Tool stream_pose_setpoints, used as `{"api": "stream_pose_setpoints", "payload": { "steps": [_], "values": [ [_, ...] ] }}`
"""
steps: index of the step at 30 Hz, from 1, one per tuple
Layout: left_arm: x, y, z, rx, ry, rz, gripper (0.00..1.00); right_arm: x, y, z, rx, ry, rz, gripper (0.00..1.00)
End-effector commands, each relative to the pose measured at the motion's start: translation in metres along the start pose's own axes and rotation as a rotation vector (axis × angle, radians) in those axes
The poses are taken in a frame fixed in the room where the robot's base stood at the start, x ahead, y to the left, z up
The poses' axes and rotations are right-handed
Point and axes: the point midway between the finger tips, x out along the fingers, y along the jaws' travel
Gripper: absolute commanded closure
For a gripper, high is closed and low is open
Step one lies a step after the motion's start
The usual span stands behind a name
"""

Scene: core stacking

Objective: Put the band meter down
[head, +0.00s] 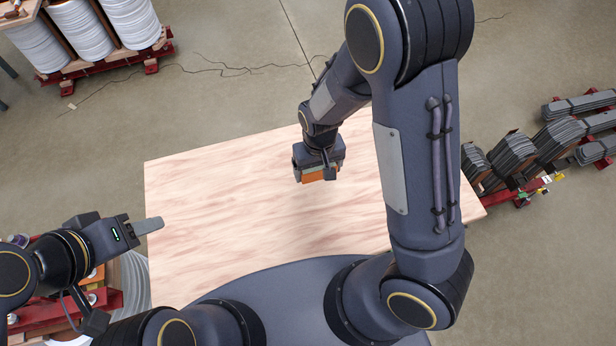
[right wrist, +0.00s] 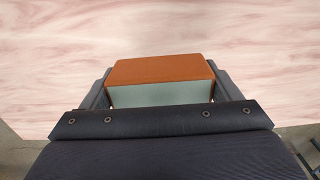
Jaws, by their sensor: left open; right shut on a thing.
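The band meter (right wrist: 160,71) is an orange box with a pale grey-green face. In the right wrist view it sits between the two fingers of my right gripper (right wrist: 160,92), which is shut on it. In the head view the band meter (head: 319,175) shows as a small orange piece below my right gripper (head: 319,168), over the wooden table (head: 230,220). I cannot tell whether it touches the tabletop. My left gripper (head: 150,226) is open and empty at the table's left edge.
The tabletop is otherwise bare. A rack of white coils (head: 85,35) stands on the floor at the upper left. Stacked grey laminations (head: 515,155) on red frames stand to the right. More coil gear (head: 132,285) sits at the lower left, beside my left arm.

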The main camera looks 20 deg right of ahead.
Motion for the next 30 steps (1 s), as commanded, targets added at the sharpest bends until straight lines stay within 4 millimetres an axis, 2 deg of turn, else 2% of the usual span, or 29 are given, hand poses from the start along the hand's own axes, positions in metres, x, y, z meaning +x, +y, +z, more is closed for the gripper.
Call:
{"api": "stream_pose_setpoints", "payload": {
  "steps": [3, 10, 15, 28, 29, 30],
  "values": [
    [-0.001, 0.001, -0.001, 0.000, 0.000, 0.000, 0.52, 0.016, -0.012, -0.005, -0.001, -0.001, 0.001, 0.50],
    [-0.002, 0.001, -0.001, 0.000, 0.000, 0.000, 0.52, 0.033, -0.024, -0.010, 0.000, -0.002, 0.000, 0.50],
    [-0.007, 0.003, -0.004, 0.000, 0.000, 0.000, 0.52, 0.055, -0.022, -0.009, 0.002, -0.003, 0.000, 0.50],
    [-0.003, 0.001, -0.001, 0.000, 0.000, 0.000, 0.52, 0.064, -0.023, -0.010, 0.000, 0.002, -0.001, 0.50],
    [-0.003, 0.001, -0.001, 0.000, 0.000, 0.000, 0.52, 0.064, -0.022, -0.010, 0.000, 0.001, -0.001, 0.15],
    [-0.004, 0.002, -0.002, 0.000, 0.000, 0.000, 0.52, 0.063, -0.022, -0.010, 0.000, 0.001, -0.001, 0.10]
  ]
}}
